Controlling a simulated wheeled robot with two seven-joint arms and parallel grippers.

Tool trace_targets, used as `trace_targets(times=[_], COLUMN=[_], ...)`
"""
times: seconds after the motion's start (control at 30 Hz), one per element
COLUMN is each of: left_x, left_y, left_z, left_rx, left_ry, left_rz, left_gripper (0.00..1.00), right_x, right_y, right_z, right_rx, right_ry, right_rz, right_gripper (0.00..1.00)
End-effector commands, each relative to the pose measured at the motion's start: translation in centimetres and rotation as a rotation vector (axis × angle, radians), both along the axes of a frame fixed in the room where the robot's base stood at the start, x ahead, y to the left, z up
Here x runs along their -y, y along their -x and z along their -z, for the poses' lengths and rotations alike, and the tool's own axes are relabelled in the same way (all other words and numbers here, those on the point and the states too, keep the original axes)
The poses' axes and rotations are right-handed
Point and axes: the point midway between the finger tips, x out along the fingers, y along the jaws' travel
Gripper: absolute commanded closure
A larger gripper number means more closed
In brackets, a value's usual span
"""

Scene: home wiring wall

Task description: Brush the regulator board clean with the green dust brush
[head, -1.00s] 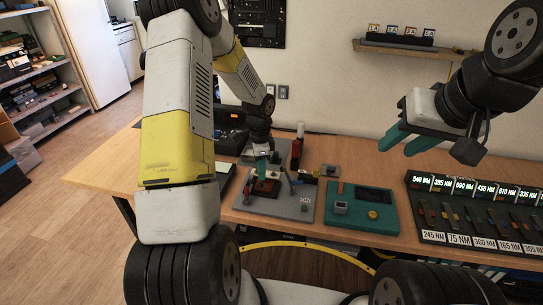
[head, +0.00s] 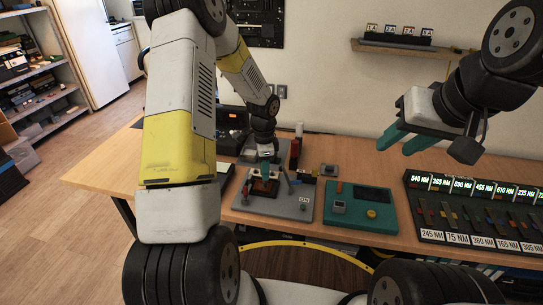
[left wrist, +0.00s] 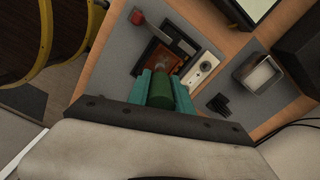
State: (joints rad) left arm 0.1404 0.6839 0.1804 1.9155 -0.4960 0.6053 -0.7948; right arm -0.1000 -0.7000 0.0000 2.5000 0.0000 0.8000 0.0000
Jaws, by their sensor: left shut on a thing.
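My left gripper (left wrist: 161,88) is shut on the green dust brush (left wrist: 161,92), whose green cylindrical handle sits between the teal fingers. Its bristles are hidden beneath the handle. In the head view the left gripper (head: 267,157) is low over the regulator board (head: 263,187), a dark board with an orange-brown edge on a grey mat. The board also shows just beyond the brush in the left wrist view (left wrist: 158,55), with a paler patch on its face. Whether bristles touch it I cannot tell. My right gripper (head: 404,139) is open and empty, above the table.
The grey mat (head: 245,205) also carries a red-handled lever and a part labelled ON. A teal panel (head: 350,222) with a yellow knob lies to its right. A dark rack of labelled slots (head: 475,220) stands at the table's right. Bare wood lies left of the mat.

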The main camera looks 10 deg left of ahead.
Motion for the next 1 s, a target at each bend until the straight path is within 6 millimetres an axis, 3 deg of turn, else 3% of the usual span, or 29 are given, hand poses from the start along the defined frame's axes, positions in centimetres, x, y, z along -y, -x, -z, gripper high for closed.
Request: trace_targets(times=[0.63,1.0], left_x=[-1.7,-1.6], left_y=[0.4,0.2], left_z=[0.1,0.0], left_rx=[-0.009,-0.005], left_ry=[0.0,0.0], left_rz=[-0.001,0.0], left_gripper=[1.0,1.0], right_x=[0.0,0.0], right_y=[0.0,0.0], right_z=[0.0,0.0], right_rx=[0.0,0.0], right_ry=[0.0,0.0], right_rz=[0.0,0.0], right_gripper=[0.64,0.64])
